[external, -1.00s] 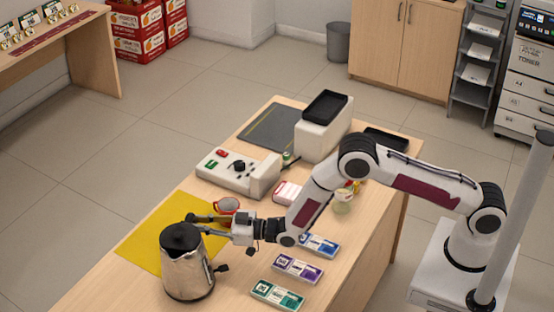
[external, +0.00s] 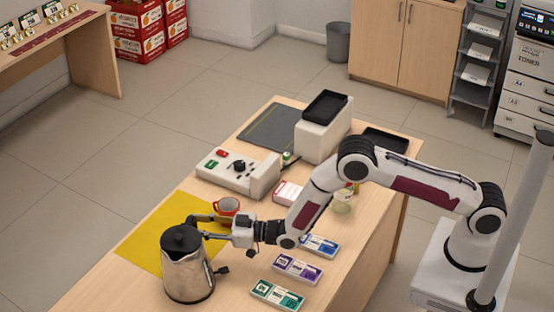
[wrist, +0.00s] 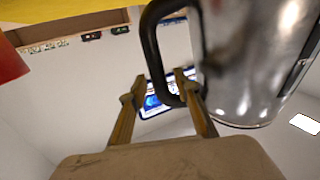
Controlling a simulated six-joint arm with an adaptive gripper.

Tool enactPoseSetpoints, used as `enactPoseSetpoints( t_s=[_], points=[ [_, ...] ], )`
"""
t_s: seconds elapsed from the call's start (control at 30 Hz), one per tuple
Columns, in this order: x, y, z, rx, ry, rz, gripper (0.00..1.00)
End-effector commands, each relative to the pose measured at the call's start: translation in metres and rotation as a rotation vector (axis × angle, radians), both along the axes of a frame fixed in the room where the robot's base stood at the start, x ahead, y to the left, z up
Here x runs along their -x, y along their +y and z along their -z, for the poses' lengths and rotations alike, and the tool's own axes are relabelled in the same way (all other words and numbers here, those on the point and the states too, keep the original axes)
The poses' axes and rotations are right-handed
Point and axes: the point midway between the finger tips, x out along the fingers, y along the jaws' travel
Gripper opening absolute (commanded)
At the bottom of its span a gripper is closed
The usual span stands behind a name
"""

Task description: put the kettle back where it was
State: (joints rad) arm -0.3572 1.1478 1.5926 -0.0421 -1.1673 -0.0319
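The kettle (external: 187,275) is a shiny metal jug with a black lid, upright at the table's near left, over the front part of a yellow mat (external: 150,245). My gripper (external: 190,226) reaches in from the right, its fingers behind the kettle's upper part. In the wrist view the kettle (wrist: 260,70) fills the right side, and its black handle (wrist: 150,40) curves down to the gap between my two fingers (wrist: 162,84). The fingers stand apart, with a gap still visible beside the handle. Contact with the handle is unclear.
A red mug (external: 228,205) stands just behind my gripper. Several colored packs, including a purple one (external: 297,267) and a green one (external: 277,294), lie right of the kettle. A white control box (external: 235,172) sits farther back. The mat's left part is clear.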

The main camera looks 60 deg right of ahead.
Motion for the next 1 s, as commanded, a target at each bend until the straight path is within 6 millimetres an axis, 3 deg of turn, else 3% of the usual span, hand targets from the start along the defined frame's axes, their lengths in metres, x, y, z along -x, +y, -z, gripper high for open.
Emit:
enactPoseSetpoints(
  t_s=[0.37,1.0],
  points=[
    [0.006,-0.003,-0.002,0.001,0.002,0.0,0.32],
    [0.057,-0.024,-0.003,0.0,0.001,0.0,0.32]
  ],
)
